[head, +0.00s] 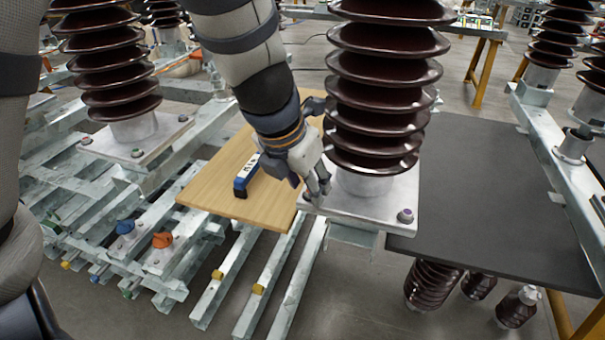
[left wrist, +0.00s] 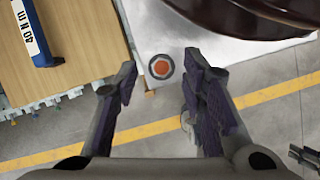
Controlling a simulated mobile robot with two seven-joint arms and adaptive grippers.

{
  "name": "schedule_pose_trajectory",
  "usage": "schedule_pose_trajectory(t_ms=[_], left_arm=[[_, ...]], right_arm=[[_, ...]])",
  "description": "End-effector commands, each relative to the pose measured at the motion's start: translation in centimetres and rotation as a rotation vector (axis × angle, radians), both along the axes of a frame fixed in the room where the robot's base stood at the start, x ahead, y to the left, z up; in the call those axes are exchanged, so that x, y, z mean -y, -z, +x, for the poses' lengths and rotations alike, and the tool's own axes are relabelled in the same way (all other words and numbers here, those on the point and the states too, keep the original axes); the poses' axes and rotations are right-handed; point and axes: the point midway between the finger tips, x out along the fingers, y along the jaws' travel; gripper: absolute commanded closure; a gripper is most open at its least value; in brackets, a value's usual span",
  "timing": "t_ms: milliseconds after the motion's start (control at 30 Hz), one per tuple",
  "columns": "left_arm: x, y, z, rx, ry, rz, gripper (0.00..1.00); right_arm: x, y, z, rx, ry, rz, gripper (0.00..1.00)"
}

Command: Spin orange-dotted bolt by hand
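The orange-dotted bolt (left wrist: 161,67) sits in the corner of the light metal base plate (head: 371,222) under a dark brown ribbed insulator (head: 385,95). My left gripper (head: 318,192) reaches down at the plate's left corner in the head view and hides this bolt there. In the left wrist view its two fingers (left wrist: 160,72) are apart, with the bolt showing in the gap near the tips. I cannot tell whether either finger touches it.
A blue-and-white torque tool (head: 246,175) lies on a wooden board (head: 215,190) left of the plate. A purple-marked bolt (head: 405,215) stands at the plate's right corner. A dark mat (head: 490,190) is clear at right. Metal beams with blue and orange caps (head: 162,240) lie at lower left.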

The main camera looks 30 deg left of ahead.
Motion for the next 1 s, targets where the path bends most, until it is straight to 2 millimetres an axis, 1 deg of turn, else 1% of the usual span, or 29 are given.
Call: schedule_pose_trajectory(t_ms=[300,467,500,667,767,900,1000], left_arm=[[0.17,0.34,0.18,-0.001,-0.002,0.0,0.62],[0.16,0.36,0.16,-0.002,-0.002,0.0,0.99],[0.16,0.36,0.16,-0.002,-0.002,-0.001,1.0],[0.15,0.37,0.16,-0.003,0.015,-0.002,1.0],[0.05,0.39,0.17,-0.003,0.13,-0.007,1.0],[-0.14,0.4,0.25,-0.003,0.335,-0.004,1.0],[-0.22,0.42,0.26,-0.003,0.411,-0.001,1.0]], right_arm=[[0.02,0.02,-0.01,-0.001,0.001,0.0,0.6],[0.02,0.03,-0.01,-0.001,0.0,0.0,0.6],[0.02,0.03,-0.02,-0.001,0.0,0.0,0.6],[0.01,0.03,-0.02,-0.001,0.0,0.0,0.6],[0.02,0.03,-0.02,-0.001,0.0,0.0,0.6],[0.01,0.04,-0.03,-0.001,0.0,0.0,0.6],[0.01,0.04,-0.03,-0.001,0.0,0.0,0.6]])
